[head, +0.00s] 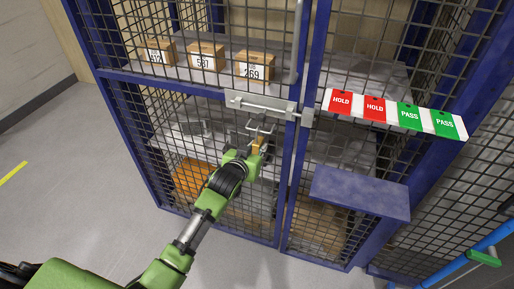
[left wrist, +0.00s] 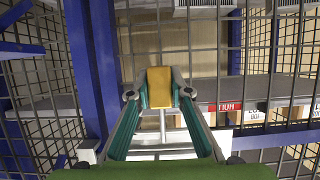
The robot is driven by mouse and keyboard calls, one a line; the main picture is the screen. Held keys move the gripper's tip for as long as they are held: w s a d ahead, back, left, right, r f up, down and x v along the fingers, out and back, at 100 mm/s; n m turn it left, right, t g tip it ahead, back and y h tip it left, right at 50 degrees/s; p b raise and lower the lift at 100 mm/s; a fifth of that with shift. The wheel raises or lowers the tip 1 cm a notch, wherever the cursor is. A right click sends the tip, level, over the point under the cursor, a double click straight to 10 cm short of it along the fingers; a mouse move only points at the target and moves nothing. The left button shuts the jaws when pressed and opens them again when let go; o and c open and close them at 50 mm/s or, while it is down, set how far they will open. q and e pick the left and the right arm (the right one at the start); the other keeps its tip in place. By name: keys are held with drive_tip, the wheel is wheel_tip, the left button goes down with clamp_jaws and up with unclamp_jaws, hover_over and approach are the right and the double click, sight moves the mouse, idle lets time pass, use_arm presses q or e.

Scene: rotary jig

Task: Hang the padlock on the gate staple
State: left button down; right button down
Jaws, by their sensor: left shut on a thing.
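The padlock, a brass-yellow block (head: 257,145), is held between the fingertips of my left gripper (head: 256,149), in front of the mesh gate just below the latch. In the left wrist view the padlock (left wrist: 159,88) sits between the two green-padded fingers of my left gripper (left wrist: 159,93). A thin grey wire shape shows just above the padlock in the head view; I cannot tell whether it is the shackle or part of the staple. The grey latch plate with its bolt (head: 262,105) is on the blue gate frame. Whether the padlock touches the staple is unclear. My right gripper is out of view.
A strip of red HOLD and green PASS tags (head: 393,110) hangs to the right of the latch. A blue shelf (head: 360,192) juts out below it. Numbered cartons (head: 206,56) stand on a shelf behind the mesh. The floor at left is clear.

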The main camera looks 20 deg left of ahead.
use_arm(q)
drive_tip(key=c, duration=1.8)
unclamp_jaws()
drive_tip(key=shift+o, duration=0.2)
drive_tip(key=shift+s, duration=0.2)
